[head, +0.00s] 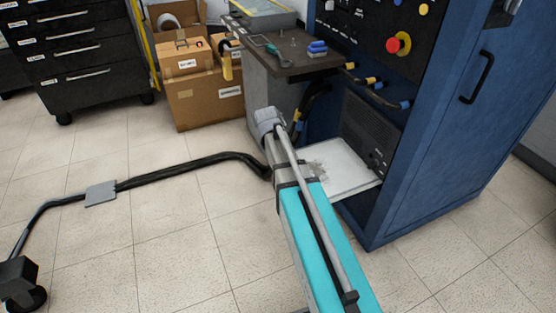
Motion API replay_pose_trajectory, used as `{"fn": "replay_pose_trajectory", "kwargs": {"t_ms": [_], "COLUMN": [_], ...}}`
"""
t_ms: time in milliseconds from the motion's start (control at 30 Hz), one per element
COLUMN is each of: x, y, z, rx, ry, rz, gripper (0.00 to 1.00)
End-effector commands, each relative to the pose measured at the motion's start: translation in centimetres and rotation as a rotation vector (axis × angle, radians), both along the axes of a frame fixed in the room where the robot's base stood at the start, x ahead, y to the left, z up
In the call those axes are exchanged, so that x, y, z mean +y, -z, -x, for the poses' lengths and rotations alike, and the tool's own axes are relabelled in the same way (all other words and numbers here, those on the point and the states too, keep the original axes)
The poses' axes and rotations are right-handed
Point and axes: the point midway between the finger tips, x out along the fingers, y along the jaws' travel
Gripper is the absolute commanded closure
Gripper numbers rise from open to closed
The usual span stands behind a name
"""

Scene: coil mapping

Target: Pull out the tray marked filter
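No tray can be read as marked filter. The black drawer cabinet (84,62) at the upper left has several closed drawers with silver handles and white labels too small to read. A flat white panel (352,181) lies in the low opening of the blue cabinet, with a grey speckled patch on it; I cannot tell if it is a tray. A teal and grey arm-like body, probably my arm, crosses the lower middle and hides part of that opening. No gripper fingers show.
The blue cabinet (440,170) stands at the right with a red knob (398,43). A brown worktop (290,62) holds tools. Cardboard boxes (205,100) stand at the back. A black pipe-like thing (185,168) crosses the tiled floor. The floor at front left is mostly clear.

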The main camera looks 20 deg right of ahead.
Motion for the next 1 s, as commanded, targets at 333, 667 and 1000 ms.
{"fn": "replay_pose_trajectory", "kwargs": {"t_ms": [333,667,1000], "x": [0.3,0.3,0.3], "y": [-1.8,-1.9,-1.9], "z": [0.0,0.0,0.0], "rx": [0.0,0.0,0.0], "ry": [0.0,0.001,0.0], "rz": [0.0,0.0,0.0], "gripper": [0.49,0.49,0.49]}}
